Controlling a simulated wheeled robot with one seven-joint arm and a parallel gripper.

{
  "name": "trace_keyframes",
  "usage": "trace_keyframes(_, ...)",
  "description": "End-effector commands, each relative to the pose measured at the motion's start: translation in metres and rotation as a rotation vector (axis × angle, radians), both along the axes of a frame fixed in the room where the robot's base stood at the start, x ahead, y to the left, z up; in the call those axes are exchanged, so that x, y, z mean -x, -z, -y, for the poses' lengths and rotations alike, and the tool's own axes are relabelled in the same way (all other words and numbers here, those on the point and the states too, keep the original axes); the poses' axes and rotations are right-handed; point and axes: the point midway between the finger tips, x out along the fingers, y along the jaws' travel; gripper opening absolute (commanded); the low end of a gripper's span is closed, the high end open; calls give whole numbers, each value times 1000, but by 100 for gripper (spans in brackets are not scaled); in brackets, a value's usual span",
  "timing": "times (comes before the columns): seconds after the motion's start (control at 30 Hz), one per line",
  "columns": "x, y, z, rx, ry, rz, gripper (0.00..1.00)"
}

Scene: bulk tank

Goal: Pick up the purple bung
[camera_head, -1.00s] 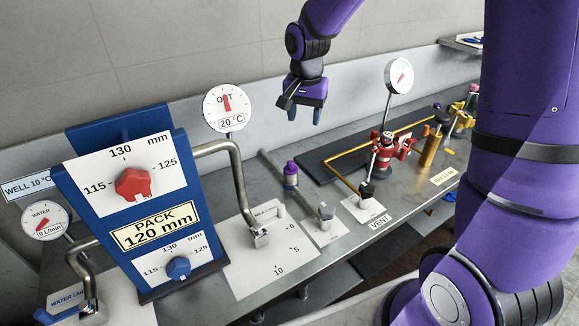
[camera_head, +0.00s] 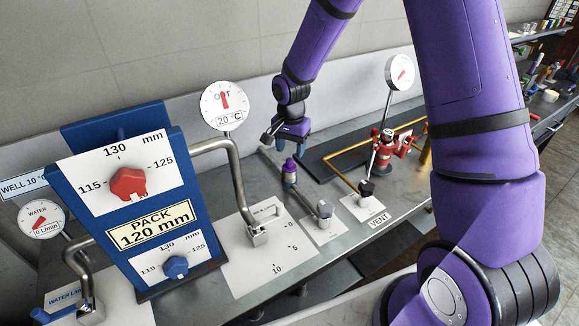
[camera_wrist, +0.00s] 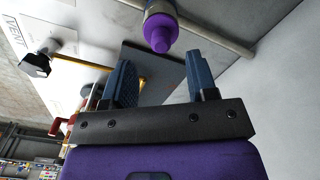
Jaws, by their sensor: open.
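The purple bung (camera_head: 289,165) sits upright on top of a short grey fitting on the steel bench, between the bent grey pipe and the red valve. In the wrist view the bung (camera_wrist: 160,32) shows at the top, just beyond and between the two blue-grey fingers. My gripper (camera_head: 285,145) hangs just above the bung, pointing down. The fingers (camera_wrist: 163,82) are spread apart with nothing between them. I cannot tell the exact gap between fingertips and bung.
A round dial (camera_head: 225,106) stands to the left and another dial (camera_head: 399,72) to the right. A red valve (camera_head: 384,150) with yellow pipe is right of the bung. The blue PACK panel (camera_head: 190,170) stands at the left. A grey pipe (camera_head: 237,185) bends down nearby.

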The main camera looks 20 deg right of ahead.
Motion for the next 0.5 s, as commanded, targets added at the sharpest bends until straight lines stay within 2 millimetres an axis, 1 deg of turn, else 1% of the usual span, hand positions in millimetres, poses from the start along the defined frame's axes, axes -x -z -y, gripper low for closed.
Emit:
trace_keyframes(0.2,2,32,-4,0,-1,-6,53)
trace_keyframes(0.3,2,42,-4,0,1,-4,53)
trace_keyframes(0.5,1,48,-4,0,0,-1,53)
